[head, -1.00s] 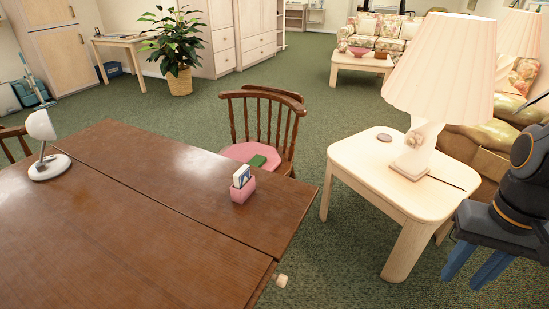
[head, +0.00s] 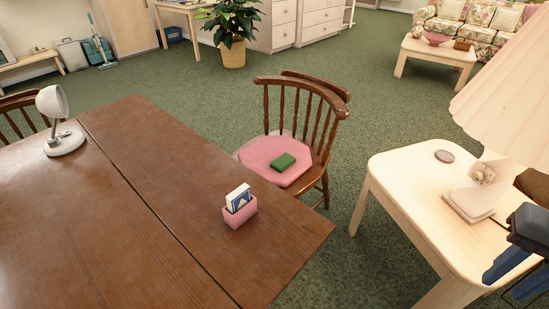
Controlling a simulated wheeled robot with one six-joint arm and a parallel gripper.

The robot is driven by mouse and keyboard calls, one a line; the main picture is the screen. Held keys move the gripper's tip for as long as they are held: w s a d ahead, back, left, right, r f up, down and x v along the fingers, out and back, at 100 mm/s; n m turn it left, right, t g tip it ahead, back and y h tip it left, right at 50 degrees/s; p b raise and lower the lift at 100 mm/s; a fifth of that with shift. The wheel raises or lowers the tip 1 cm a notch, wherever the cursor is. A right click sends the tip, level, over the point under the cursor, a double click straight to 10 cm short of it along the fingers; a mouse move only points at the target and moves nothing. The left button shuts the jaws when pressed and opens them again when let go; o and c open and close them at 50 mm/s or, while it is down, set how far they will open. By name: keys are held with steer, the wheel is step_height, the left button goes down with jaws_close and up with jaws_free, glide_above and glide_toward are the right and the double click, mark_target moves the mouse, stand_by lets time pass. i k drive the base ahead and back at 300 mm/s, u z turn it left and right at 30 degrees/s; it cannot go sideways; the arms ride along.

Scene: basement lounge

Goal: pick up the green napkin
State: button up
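A small folded green thing (head: 283,161), which looks like the green napkin, lies flat on the pink seat cushion (head: 262,152) of a wooden spindle-back chair (head: 322,120). The chair stands at the far right edge of the brown table. My gripper (head: 512,276) shows at the lower right edge, with blue fingers, over the pale side table's right side and far from the napkin. It is partly cut off by the frame. The fingers seem apart with nothing seen between them, but the tips are cut off or unclear.
A brown wooden table (head: 130,220) fills the left front. A pink holder (head: 240,214) with cards stands near its right edge. A pale side table (head: 420,195) with a lamp (head: 505,100) and a round coaster (head: 444,156) stands at right. Green carpet lies between the tables.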

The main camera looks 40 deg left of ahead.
mark_target(280, 164)
steer(key=u, duration=0.75)
steer(key=i, duration=0.85)
steer(key=u, duration=0.9)
